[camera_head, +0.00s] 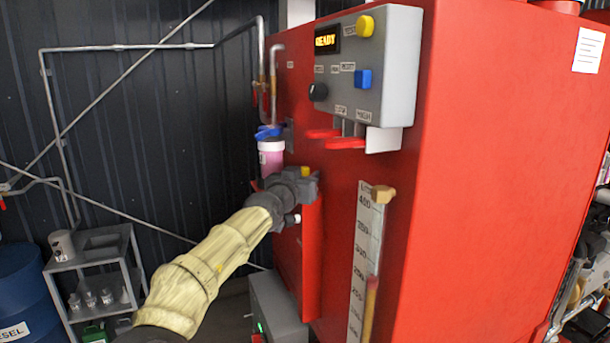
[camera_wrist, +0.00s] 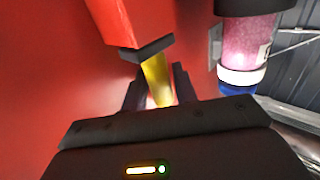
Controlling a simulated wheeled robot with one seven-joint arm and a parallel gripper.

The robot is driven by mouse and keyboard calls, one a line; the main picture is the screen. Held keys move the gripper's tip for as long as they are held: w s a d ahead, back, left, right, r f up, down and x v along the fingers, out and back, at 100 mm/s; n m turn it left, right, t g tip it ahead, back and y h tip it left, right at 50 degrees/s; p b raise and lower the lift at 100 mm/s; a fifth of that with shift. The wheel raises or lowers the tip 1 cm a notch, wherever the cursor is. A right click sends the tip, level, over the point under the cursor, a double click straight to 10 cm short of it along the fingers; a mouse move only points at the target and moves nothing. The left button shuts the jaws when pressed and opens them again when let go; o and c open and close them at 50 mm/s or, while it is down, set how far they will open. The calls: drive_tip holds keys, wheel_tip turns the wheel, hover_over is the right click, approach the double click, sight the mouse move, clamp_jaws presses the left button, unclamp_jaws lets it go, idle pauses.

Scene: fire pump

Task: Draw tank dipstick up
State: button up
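A white scale plate (camera_head: 365,260) marked in litres stands upright on the front of the red tank (camera_head: 490,180). A tan block (camera_head: 383,194) sits at its top, and a yellow piece (camera_head: 370,305) shows at its lower right side. My gripper (camera_head: 308,178) is left of the scale, apart from it, by a small yellow piece (camera_head: 305,171). In the wrist view, my gripper's fingers (camera_wrist: 160,85) stand on either side of this yellow piece (camera_wrist: 156,80), which juts from a dark-edged red box (camera_wrist: 125,25). I cannot tell whether the fingers press on it. Which yellow part is the dipstick is unclear.
A pink cylinder with a blue cap (camera_head: 271,157) stands just behind my gripper, and close beside it in the wrist view (camera_wrist: 247,45). Above right is a grey control panel (camera_head: 370,70) with red levers (camera_head: 345,143) below. A grey box (camera_head: 277,310) stands low down.

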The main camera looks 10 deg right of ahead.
clamp_jaws()
wheel_tip(320, 180, up, 12)
drive_tip(key=shift+r, duration=0.2)
idle(0.4)
unclamp_jaws()
drive_tip(key=b+v, duration=1)
drive_tip(key=v, duration=0.7)
drive_tip(key=shift+s+b, duration=0.25)
drive_tip(key=shift+b, duration=0.15)
drive_tip(key=shift+o, duration=0.2)
drive_tip(key=shift+a, duration=0.1)
